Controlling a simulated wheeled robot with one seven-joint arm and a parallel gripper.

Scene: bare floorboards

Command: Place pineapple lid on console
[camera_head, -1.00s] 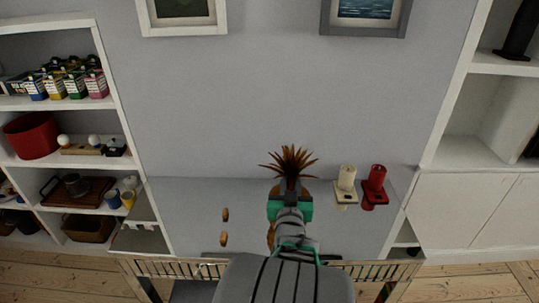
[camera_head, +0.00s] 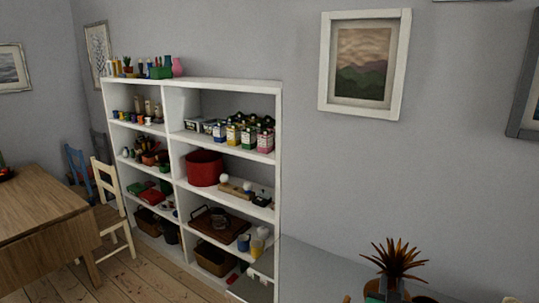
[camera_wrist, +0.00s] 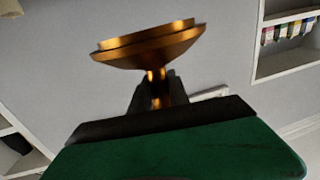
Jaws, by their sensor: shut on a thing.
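In the wrist view, my gripper (camera_wrist: 158,90) is shut on the narrow stem of a golden-brown lid (camera_wrist: 150,45). The lid's wide, stepped disc stands out beyond the dark fingers, clear of any surface in that view. In the head view, a spiky reddish-brown leaf crown (camera_head: 394,260) shows at the lower right, just above the green part of my gripper. I cannot tell whether this crown belongs to the held lid. The grey console top (camera_head: 315,268) runs along the wall at the bottom; most of it is cut off.
A tall white shelf (camera_head: 278,170) with cartons, a red pot (camera_head: 205,168) and trays stands left of the console. A wooden table (camera_head: 40,225) and a cream chair (camera_head: 112,200) are at far left. Floorboards between are clear. A framed picture (camera_head: 323,65) hangs above.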

